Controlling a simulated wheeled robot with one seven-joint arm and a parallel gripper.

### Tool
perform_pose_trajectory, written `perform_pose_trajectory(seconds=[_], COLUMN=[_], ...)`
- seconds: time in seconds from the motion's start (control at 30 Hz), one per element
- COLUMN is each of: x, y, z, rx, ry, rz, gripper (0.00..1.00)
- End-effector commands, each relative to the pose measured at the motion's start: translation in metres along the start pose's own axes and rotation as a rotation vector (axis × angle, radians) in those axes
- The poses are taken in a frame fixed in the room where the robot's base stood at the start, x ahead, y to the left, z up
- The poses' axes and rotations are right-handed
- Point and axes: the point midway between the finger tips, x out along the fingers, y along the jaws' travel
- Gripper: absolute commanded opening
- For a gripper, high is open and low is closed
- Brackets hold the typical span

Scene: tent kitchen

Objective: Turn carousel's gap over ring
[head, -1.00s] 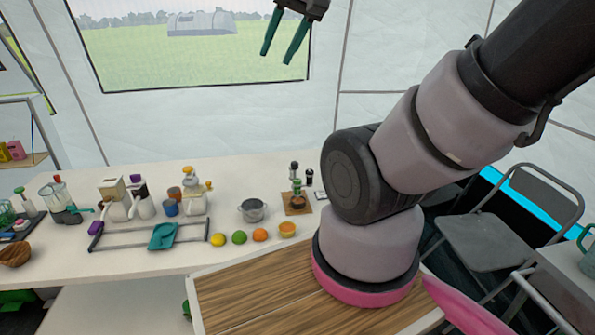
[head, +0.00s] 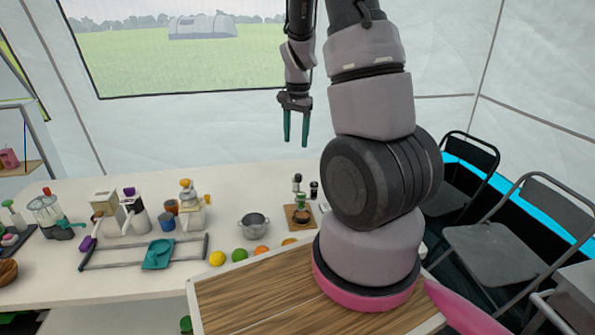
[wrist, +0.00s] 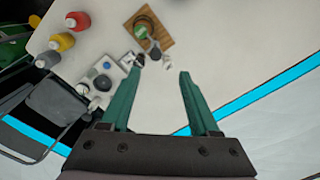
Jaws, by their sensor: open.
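A small device on a wooden board (head: 290,222) stands on the white table, right of a metal pot; I take it for the carousel, but its gap and the ring cannot be made out. In the wrist view the board (wrist: 168,20) lies near the top, with a green round part (wrist: 142,31) and a grey part beside it. My gripper (head: 296,142) is open and empty, with green fingers pointing down, above the back of the table near the device. In the wrist view my gripper (wrist: 160,73) has nothing between its fingers.
A teal pad (head: 158,254) lies further left. In the wrist view a white unit with a blue dial (wrist: 103,81) is close to the left finger. Folding chairs (head: 500,248) stand at right.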

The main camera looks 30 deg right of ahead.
Motion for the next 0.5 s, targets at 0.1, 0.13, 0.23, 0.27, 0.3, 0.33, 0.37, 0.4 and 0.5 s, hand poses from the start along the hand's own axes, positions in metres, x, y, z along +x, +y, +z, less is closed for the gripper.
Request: perform_pose_trajectory(seconds=[0.1, 0.13, 0.23, 0.27, 0.3, 0.33, 0.37, 0.4, 0.5], x=[0.018, 0.020, 0.027, 0.030, 0.034, 0.038, 0.043, 0.049, 0.069], y=[0.004, 0.004, 0.005, 0.005, 0.006, 0.006, 0.006, 0.007, 0.008], z=[-0.007, -0.009, -0.010, -0.010, -0.010, -0.010, -0.010, -0.010, -0.010], rx=[0.025, 0.029, 0.035, 0.036, 0.036, 0.036, 0.036, 0.037, 0.037], ry=[0.000, 0.001, 0.001, 0.001, 0.000, -0.001, -0.001, -0.001, -0.001], rz=[0.035, 0.040, 0.047, 0.047, 0.047, 0.048, 0.048, 0.048, 0.048], gripper=[0.62, 0.62, 0.62, 0.62, 0.62, 0.62, 0.62, 0.62, 0.62])
